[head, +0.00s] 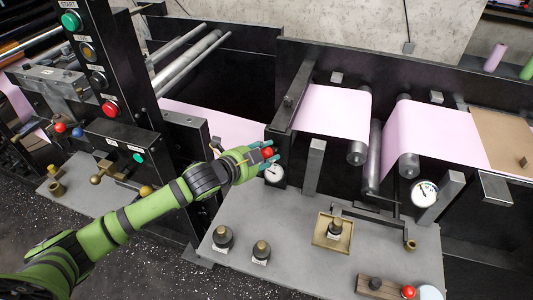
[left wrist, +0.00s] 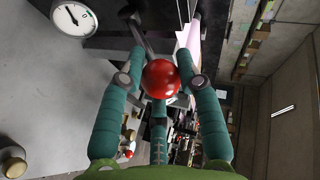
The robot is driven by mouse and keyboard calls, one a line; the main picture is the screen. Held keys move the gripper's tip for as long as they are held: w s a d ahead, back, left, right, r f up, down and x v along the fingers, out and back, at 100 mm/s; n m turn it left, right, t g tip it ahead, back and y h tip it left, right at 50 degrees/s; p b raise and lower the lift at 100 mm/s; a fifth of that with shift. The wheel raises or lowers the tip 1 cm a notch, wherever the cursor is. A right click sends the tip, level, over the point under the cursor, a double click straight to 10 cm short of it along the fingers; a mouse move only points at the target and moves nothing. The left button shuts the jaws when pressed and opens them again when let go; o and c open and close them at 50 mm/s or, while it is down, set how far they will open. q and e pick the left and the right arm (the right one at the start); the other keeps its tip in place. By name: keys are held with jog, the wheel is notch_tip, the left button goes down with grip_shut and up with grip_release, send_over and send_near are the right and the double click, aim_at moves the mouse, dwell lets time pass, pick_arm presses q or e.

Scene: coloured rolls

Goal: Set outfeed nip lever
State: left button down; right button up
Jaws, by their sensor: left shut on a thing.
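My left gripper (head: 266,155) reaches in from the left, and its fingers are shut on a red ball knob (head: 268,152) beside the dark frame of the roll machine. In the left wrist view the red knob (left wrist: 160,79) sits between the teal fingers of the gripper (left wrist: 162,85). The lever arm under the knob is mostly hidden by the gripper. My right gripper is not in view.
A dial gauge (head: 273,174) is close to the gripper. Pink web (head: 335,110) runs over rollers to the right. The grey table (head: 290,215) carries several brass-topped knobs and a tray (head: 333,231). A button column (head: 115,70) stands at left.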

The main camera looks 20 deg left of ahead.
pick_arm(q)
jog(key=shift+s+d+f, duration=0.1)
jog(key=shift+s+f, duration=0.25)
jog(key=shift+f, duration=0.2)
jog(key=shift+s+f, duration=0.15)
jog(key=shift+f, duration=0.05)
jog(key=c, duration=0.9)
grip_release()
jog(key=shift+r, duration=0.15)
jog(key=shift+v, duration=5.9)
